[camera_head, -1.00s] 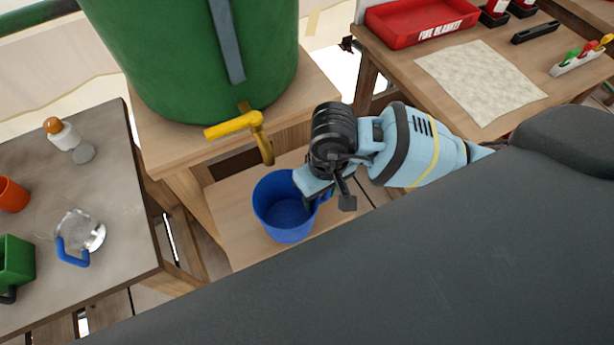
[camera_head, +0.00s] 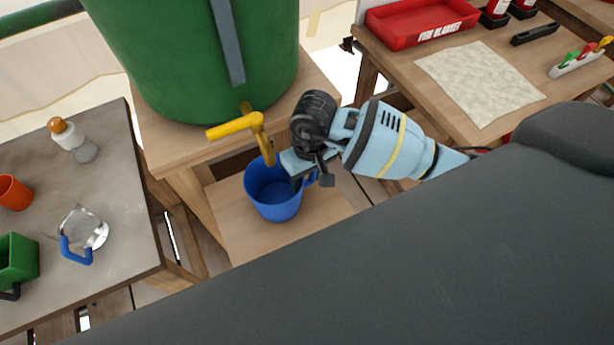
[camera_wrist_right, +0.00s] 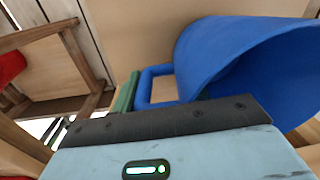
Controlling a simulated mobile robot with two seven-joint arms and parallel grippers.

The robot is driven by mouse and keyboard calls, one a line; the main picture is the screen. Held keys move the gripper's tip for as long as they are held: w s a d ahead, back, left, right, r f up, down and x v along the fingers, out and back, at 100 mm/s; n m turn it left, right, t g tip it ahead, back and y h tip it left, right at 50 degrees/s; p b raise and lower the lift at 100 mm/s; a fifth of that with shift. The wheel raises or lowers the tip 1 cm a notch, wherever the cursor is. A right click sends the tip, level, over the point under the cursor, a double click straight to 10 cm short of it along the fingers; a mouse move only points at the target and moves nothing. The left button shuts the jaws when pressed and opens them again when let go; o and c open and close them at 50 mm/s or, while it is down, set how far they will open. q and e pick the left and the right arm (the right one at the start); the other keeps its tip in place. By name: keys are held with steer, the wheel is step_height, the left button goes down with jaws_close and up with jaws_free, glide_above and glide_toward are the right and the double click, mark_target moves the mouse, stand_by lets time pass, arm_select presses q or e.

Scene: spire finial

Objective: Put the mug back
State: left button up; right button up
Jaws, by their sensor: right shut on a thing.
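A blue mug (camera_head: 272,195) is below the yellow tap (camera_head: 236,126) of a green barrel (camera_head: 195,60), over the lower wooden shelf. Its opening faces up in the head view. My right gripper (camera_head: 303,172) is shut on the mug at its right side, near the handle; the exact contact is partly hidden. In the right wrist view the mug (camera_wrist_right: 240,60) fills the upper right, with its square blue handle (camera_wrist_right: 145,88) at its left. I cannot tell whether the mug touches the shelf. My left gripper is not in view.
The grey table (camera_head: 125,200) at left holds a clear mug with a blue handle (camera_head: 78,252), an orange cup (camera_head: 14,192), a green mug (camera_head: 18,258) and a bottle (camera_head: 66,134). A red tray (camera_head: 420,22) and pale cloth (camera_head: 480,82) lie on the right table.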

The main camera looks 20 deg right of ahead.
steer(key=shift+f, duration=0.5)
steer(key=shift+f, duration=0.2)
steer(key=o, duration=1.2)
steer(key=shift+r, duration=0.15)
steer(key=r, duration=0.8)
steer(key=d+r, duration=0.1)
steer(key=r, duration=0.3)
